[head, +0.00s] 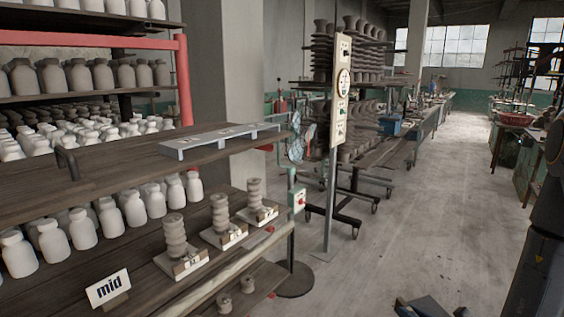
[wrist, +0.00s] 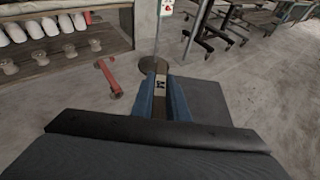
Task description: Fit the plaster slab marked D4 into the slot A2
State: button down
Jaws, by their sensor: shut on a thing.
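In the wrist view my gripper (wrist: 163,100) has two blue fingers, shut on a narrow grey-tan piece, which I take for the plaster slab (wrist: 160,90). A small white label with a dark mark shows on it, too small to read as D4. The held slab is over the floor, apart from the shelves. In the head view a long pale grey rack (head: 222,137) lies on the upper wooden shelf at centre left. Small marks show on its top, but I cannot read A2. I cannot make out the slab in the head view.
Below the rack, several white bottles and three ribbed clay stacks (head: 220,212) on labelled pale bases fill the lower shelf, with a "mid" sign (head: 108,288). A post (head: 334,150) with a control panel stands right of the shelves.

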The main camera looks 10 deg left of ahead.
aim_at(174, 149)
jog(key=z, duration=0.15)
jog(key=k, duration=0.8)
jog(key=u, duration=1.25)
jog(key=i, duration=0.6)
jog(key=z, duration=0.05)
